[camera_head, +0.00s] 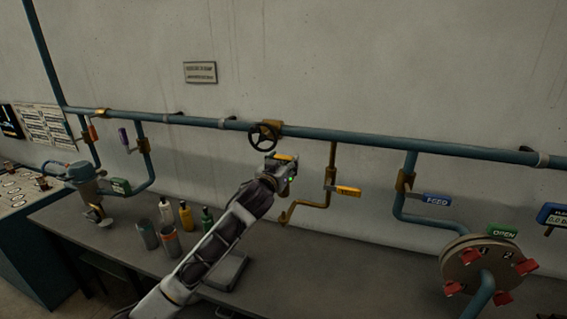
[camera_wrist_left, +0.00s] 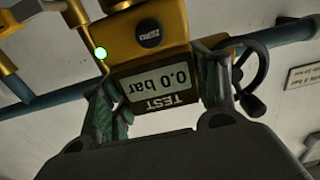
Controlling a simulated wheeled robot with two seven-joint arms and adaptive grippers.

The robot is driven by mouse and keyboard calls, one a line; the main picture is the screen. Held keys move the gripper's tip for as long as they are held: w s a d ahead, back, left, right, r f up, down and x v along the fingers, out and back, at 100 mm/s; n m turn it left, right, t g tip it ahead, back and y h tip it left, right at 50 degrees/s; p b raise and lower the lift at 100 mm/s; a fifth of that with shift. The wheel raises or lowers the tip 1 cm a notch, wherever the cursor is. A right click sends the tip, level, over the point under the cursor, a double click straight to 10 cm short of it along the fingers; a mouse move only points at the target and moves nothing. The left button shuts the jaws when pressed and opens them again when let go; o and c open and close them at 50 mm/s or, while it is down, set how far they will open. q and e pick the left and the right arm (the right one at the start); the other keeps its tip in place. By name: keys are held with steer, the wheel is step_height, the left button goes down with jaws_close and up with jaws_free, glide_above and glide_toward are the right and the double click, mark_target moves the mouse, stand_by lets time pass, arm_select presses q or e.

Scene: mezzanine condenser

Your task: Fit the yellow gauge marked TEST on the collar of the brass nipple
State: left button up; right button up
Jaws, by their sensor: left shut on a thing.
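My left gripper (camera_head: 284,172) is shut on the yellow gauge (camera_head: 286,157) and holds it in the air in front of the wall, below the handwheel as pictured. In the left wrist view the gauge (camera_wrist_left: 150,55) appears upside down between the two fingers, with a ZERO button, a display reading 0.0 bar and the word TEST. A brass pipe (camera_head: 312,205) bends left below the gripper and ends in a short brass end (camera_head: 284,217), which I take for the nipple. Its collar is too small to make out. My right gripper is out of view.
A teal pipe (camera_head: 350,134) with a black handwheel (camera_head: 263,136) runs along the wall behind the gripper. A yellow-levered valve (camera_head: 347,190) is close right. Bottles and cups (camera_head: 170,240) stand on the grey bench (camera_head: 75,222). A flange with red knobs (camera_head: 485,262) is at right.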

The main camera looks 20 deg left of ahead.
arm_select(q)
steer(key=shift+f+b, duration=2)
steer(key=shift+f, duration=0.8)
steer(key=shift+p, duration=0.4)
stand_by(0.4)
steer(key=shift+f+b, duration=1.45)
steer(key=shift+f, duration=0.9)
stand_by(1.1)
steer(key=o, duration=1.3)
steer(key=shift+s+f, duration=0.1)
steer(key=shift+s, duration=0.1)
